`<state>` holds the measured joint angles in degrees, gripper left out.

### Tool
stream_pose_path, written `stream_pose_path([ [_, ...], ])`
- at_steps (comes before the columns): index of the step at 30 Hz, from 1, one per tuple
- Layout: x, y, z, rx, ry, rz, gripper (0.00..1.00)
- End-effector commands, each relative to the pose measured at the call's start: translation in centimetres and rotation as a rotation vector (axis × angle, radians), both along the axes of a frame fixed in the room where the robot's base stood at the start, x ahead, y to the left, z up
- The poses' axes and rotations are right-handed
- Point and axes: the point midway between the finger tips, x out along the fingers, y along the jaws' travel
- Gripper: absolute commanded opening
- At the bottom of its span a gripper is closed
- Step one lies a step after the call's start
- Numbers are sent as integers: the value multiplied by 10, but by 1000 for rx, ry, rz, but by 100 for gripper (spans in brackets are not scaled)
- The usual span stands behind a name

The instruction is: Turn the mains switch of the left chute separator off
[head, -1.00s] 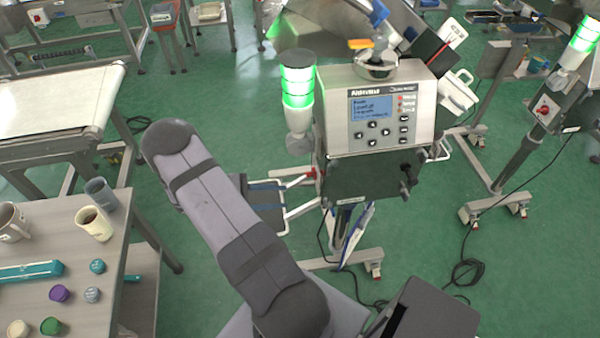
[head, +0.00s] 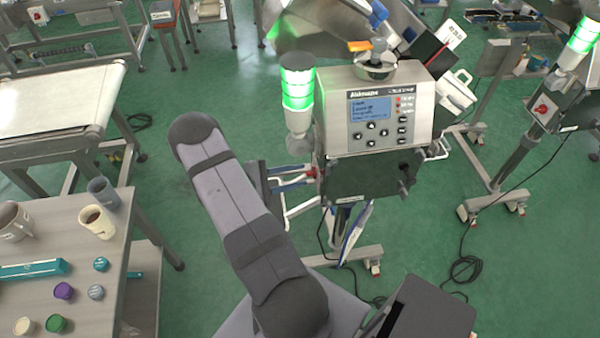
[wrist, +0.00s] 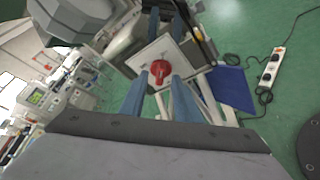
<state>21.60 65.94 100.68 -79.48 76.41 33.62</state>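The left chute separator (head: 375,115) stands in the middle of the head view, with a lit display and a green beacon. Its mains switch, a red rotary knob (wrist: 160,72) on a pale square plate (wrist: 178,62), shows in the wrist view. In the head view only a small red part (head: 312,172) shows at the separator's left side. My gripper (wrist: 159,80) is open, its two blue-grey fingers apart with the knob between and just beyond their tips. I cannot tell whether they touch it. My arm hides part of the gripper in the head view.
A second separator with a red switch (head: 544,108) stands at the right. A table (head: 100,290) with cups and coloured lids is at the lower left. A power strip (wrist: 272,68) lies on the green floor. White frame tubes run below the left separator.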

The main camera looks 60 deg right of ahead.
Motion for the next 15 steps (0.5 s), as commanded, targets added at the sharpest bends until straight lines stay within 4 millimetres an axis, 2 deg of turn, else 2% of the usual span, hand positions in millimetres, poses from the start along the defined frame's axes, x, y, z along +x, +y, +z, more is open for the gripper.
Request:
stream_pose_path([
  [6,-7,-12,-4,1,-1,-2,30],
  [15,-8,-14,-5,1,-1,0,30],
])
